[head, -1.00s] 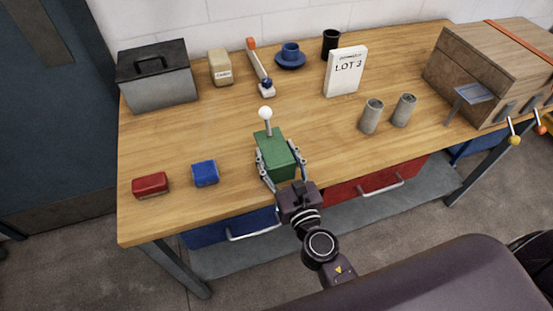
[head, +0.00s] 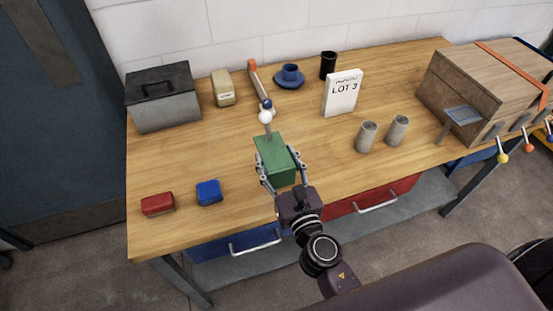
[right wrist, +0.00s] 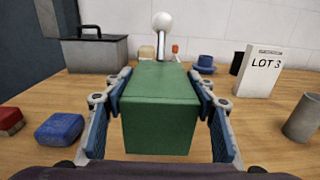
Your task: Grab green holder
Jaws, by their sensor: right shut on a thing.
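The green holder (head: 275,162) is a green block with a grey rod and a white ball on top at its far end. My right gripper (head: 281,175) is shut on it, with one finger along each side. In the right wrist view the green holder (right wrist: 160,108) fills the middle, between the blue finger pads. The front face and top of the holder show there. Whether its underside touches the table is hard to tell. My left gripper is not in view.
On the wooden table (head: 330,165), a red block (head: 158,204) and a blue block (head: 209,192) lie left of the holder. Two grey cups (head: 367,137) stand to the right. A LOT 3 sign (head: 342,93), a blue cup and a grey toolbox (head: 163,97) stand behind.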

